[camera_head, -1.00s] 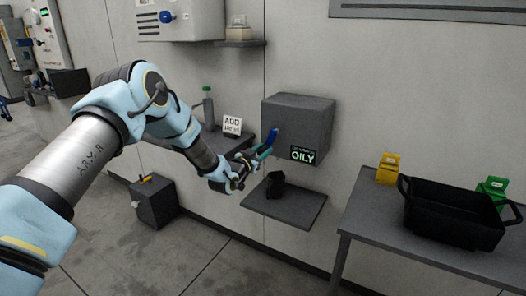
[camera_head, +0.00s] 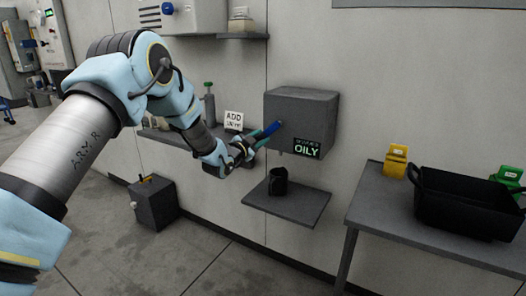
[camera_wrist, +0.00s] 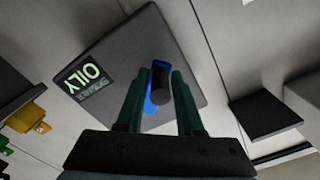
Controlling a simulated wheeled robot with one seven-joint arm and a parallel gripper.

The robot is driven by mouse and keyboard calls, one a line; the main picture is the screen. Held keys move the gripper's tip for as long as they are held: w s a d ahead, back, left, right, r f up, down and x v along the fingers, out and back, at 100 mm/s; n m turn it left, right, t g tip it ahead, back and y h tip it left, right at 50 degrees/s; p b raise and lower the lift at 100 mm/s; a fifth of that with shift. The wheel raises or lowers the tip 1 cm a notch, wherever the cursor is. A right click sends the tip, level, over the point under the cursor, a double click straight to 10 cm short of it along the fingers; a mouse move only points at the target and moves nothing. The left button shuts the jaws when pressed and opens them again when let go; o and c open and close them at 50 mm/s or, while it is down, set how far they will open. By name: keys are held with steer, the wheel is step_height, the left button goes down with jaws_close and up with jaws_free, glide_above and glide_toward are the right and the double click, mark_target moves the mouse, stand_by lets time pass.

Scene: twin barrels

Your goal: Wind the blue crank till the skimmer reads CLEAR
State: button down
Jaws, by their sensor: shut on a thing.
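The skimmer (camera_head: 302,106) is a dark grey box on the wall, and its display (camera_head: 307,148) reads OILY in green letters. The display shows OILY upside down in the wrist view (camera_wrist: 86,77). The blue crank (camera_head: 271,129) sticks out of the box's left face. In the wrist view the crank's blue arm (camera_wrist: 150,106) lies partly behind its black grip (camera_wrist: 160,86). My gripper (camera_head: 254,142) is at the crank's outer end. In the wrist view my gripper's dark green fingers (camera_wrist: 156,92) are on either side of the black grip, shut on it.
A black cup (camera_head: 278,182) stands on the grey shelf (camera_head: 290,204) below the skimmer. A table (camera_head: 365,205) at right bears a black bin (camera_head: 465,210) and a yellow item (camera_head: 396,162). An ADD sign (camera_head: 234,120) stands left of the skimmer.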

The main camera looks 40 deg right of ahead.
step_height(320, 180, up, 8)
steer(key=m+b, duration=1.7)
steer(key=b, duration=0.5)
steer(key=shift+r+b, duration=0.1)
steer(key=shift+b, duration=0.3)
steer(key=s+d+m+b, duration=0.2)
steer(key=s+m+b, duration=0.6)
steer(key=m+b, duration=0.9)
steer(key=shift+s+d+m, duration=0.15)
steer(key=shift+s+m, duration=0.1)
steer(key=shift+m, duration=0.25)
steer(key=shift+f, duration=0.2)
